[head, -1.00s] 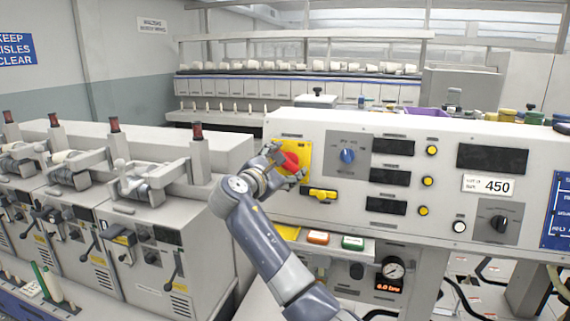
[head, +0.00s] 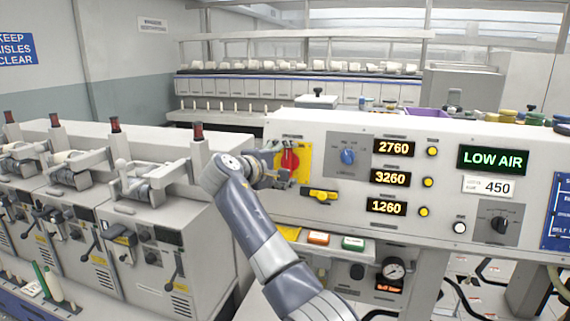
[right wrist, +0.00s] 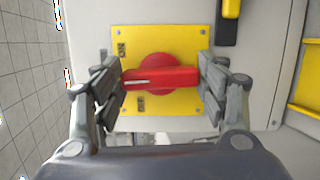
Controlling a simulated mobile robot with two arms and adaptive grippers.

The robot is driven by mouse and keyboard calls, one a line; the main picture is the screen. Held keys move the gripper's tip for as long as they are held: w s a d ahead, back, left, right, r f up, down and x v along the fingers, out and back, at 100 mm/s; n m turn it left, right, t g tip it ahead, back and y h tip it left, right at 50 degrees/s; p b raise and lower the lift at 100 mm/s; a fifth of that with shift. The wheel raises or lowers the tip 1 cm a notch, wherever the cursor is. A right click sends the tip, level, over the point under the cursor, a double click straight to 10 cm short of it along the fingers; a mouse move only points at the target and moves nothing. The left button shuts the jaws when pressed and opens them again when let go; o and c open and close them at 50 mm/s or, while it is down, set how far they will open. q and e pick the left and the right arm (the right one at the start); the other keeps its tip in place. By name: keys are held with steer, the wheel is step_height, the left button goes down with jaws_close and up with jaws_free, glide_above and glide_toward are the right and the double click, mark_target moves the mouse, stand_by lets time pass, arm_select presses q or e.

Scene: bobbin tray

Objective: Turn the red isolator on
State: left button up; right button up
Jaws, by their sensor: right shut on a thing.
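The red isolator (head: 291,159) is a rotary handle on a yellow plate (head: 304,153) at the left end of the grey control panel. Its handle looks upright in the head view. My right gripper (head: 283,168) is at the handle and partly hides it. In the right wrist view, the red handle (right wrist: 165,77) lies across between the two fingers of the right gripper (right wrist: 160,84), which are shut on its ends. The panel displays (head: 393,148) are lit with numbers, and a screen (head: 493,160) reads LOW AIR. My left gripper is out of view.
A yellow latch-like part (head: 319,195) sits just below the isolator. A blue knob (head: 348,156) is to its right. Grey winding machines (head: 150,240) stand close on the left.

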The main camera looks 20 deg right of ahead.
steer(key=shift+m, duration=0.4)
steer(key=o, duration=1)
steer(key=shift+o, duration=0.2)
steer(key=v, duration=1.2)
steer(key=shift+w, duration=0.1)
